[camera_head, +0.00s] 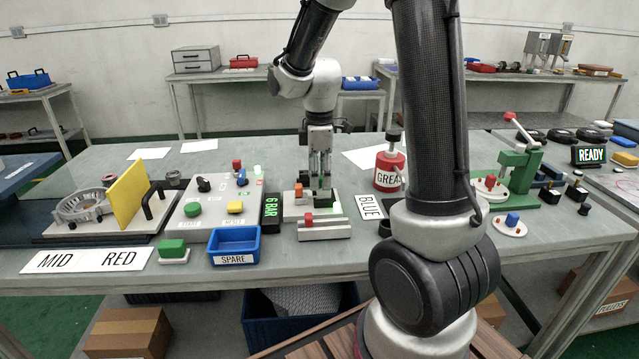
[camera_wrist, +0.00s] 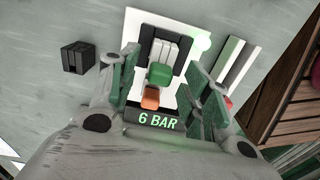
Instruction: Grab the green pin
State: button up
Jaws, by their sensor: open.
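The green pin (camera_wrist: 160,76) shows in the wrist view, a small green block standing on a pale fixture plate, in front of a dark U-shaped holder (camera_wrist: 163,38). An orange pin (camera_wrist: 150,98) is next to it, nearer the "6 BAR" display (camera_wrist: 158,121). My gripper (camera_wrist: 163,62) is open, its two fingers to the left and right of the green pin with gaps on both sides. In the head view my gripper (camera_head: 320,178) points down over the fixture (camera_head: 295,212), largely hiding the green pin; the orange pin (camera_head: 298,190) shows to its left.
The "6 BAR" display (camera_head: 271,212) stands left of the fixture. A rail (camera_head: 324,231) with a red piece lies in front. A blue "SPARE" bin (camera_head: 234,246), a control panel (camera_head: 200,222) and a red grease can (camera_head: 389,170) are nearby. A black block (camera_wrist: 77,57) sits left in the wrist view.

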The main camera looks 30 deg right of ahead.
jog(key=shift+f, duration=0.15)
jog(key=shift+c, duration=0.4)
jog(key=c, duration=0.8)
